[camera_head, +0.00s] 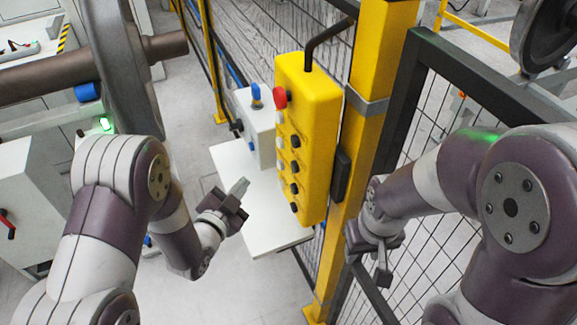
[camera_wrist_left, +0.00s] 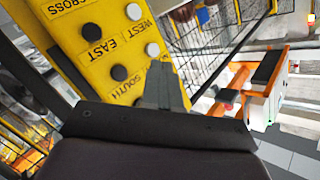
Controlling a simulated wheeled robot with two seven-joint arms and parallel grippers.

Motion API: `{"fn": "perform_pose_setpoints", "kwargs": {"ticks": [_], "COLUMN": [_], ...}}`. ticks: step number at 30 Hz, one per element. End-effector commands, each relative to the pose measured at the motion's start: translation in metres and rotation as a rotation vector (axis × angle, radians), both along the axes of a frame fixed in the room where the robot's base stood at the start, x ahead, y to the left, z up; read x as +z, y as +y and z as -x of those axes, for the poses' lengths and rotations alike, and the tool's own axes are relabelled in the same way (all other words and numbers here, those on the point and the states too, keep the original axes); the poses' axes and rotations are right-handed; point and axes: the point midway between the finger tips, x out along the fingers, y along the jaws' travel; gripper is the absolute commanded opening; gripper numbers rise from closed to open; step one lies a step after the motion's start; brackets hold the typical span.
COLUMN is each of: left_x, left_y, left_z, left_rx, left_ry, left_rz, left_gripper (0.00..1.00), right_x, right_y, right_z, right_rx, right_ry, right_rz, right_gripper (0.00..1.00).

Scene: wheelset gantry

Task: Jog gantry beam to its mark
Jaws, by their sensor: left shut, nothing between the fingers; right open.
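A yellow control pendant (camera_head: 307,140) hangs by a dark cable beside a yellow post. It has a red button (camera_head: 280,98) near its top and black and white buttons below. In the left wrist view the pendant (camera_wrist_left: 100,45) shows labels WEST, EAST and SOUTH, and part of CROSS. My left gripper (camera_head: 239,188) is shut and empty, left of the pendant's lower buttons. Its fingertips (camera_wrist_left: 163,80) show near the SOUTH label; I cannot tell whether they touch the pendant. My right gripper (camera_head: 382,268) is open, right of the yellow post. I cannot make out the gantry beam or its mark.
A white shelf (camera_head: 270,215) lies below the pendant, with a grey box (camera_head: 257,125) bearing a blue-topped knob behind it. The yellow post (camera_head: 375,60) and mesh fence (camera_head: 435,215) stand close by. A wheelset axle (camera_head: 50,74) is at left.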

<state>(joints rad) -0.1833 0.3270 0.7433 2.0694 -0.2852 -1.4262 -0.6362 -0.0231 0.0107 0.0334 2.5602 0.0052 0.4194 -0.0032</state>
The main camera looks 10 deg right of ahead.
Motion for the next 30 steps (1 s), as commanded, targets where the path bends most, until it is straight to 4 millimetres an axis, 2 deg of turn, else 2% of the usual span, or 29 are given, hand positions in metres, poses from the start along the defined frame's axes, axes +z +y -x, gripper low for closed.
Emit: {"fn": "perform_pose_setpoints", "kwargs": {"ticks": [9,13,24,30], "left_x": [0.000,0.001,0.001,-0.001], "left_y": [-0.001,-0.008,-0.059,-0.077], "left_z": [0.000,-0.003,-0.019,-0.025], "left_rx": [-0.001,-0.001,-0.003,-0.001], "left_ry": [-0.003,-0.004,-0.003,-0.003], "left_rz": [-0.008,-0.008,-0.006,-0.008], "left_gripper": [0.00,0.00,0.00,0.00], "right_x": [0.000,0.001,0.004,-0.002], "right_y": [0.000,0.000,0.000,0.000], "right_z": [0.000,0.000,0.000,0.000], "right_rx": [0.000,0.000,0.000,0.000], "right_ry": [0.000,0.000,0.000,0.000], "right_rz": [0.000,0.000,0.000,0.000], "right_gripper": [0.43,0.43,0.43,0.43]}}
